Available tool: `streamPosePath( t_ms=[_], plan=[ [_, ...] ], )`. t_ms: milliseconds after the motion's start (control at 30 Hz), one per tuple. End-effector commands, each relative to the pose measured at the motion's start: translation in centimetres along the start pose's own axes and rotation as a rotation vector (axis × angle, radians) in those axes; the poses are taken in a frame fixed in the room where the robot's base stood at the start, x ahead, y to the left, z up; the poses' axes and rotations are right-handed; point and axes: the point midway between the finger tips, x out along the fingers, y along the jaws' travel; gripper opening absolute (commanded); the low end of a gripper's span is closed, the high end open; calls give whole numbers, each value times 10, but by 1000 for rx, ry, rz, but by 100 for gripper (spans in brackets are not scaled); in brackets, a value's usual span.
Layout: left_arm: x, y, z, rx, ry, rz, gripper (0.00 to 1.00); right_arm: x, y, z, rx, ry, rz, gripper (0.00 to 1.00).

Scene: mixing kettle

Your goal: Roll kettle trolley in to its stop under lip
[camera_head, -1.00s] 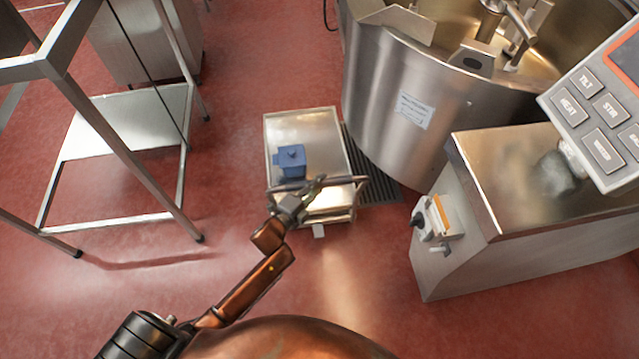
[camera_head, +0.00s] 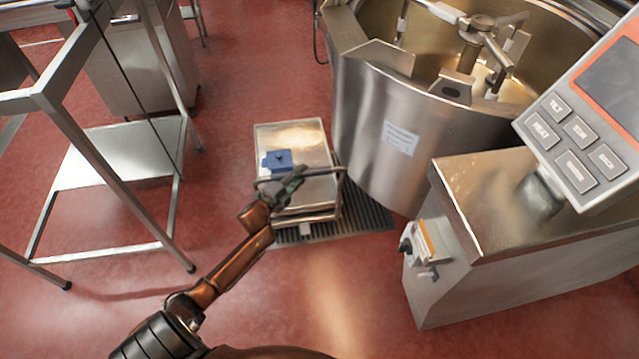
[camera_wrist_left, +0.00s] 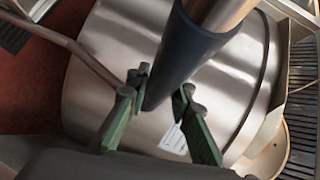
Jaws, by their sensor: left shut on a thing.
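The trolley (camera_head: 318,150) is a low steel flat-topped cart with a raised handle bar (camera_head: 325,172) at its near end. It stands on the floor at the left of the large steel kettle (camera_head: 365,110). A spout-like lip (camera_head: 372,55) juts from the kettle's rim above and to the right of the trolley. My left gripper (camera_head: 287,184) is shut on the trolley's handle. In the left wrist view, a dark sleeve on the bar (camera_wrist_left: 182,60) passes between the green fingers (camera_wrist_left: 158,108). My right gripper is not in view. The stop cannot be made out.
A steel cabinet (camera_head: 440,270) with a keypad panel (camera_head: 590,120) stands right. An open steel frame table (camera_head: 125,155) stands left, with clear red floor between.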

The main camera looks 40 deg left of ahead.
Motion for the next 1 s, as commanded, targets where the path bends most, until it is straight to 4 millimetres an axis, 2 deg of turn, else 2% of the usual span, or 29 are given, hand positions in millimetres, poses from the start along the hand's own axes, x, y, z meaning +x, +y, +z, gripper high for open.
streamPosePath(
  t_ms=[133,467,500,733,1000],
  plan=[
    [-2,0,12,-1,-11,0,0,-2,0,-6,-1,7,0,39],
    [-1,-2,14,-1,-15,-1,0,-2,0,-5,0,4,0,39],
    [-1,-2,15,-1,-16,-1,23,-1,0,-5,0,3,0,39],
    [-1,-2,12,-1,-12,-1,39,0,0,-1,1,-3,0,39],
    [-2,-1,12,-1,-10,0,39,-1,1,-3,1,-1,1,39]
  ],
)
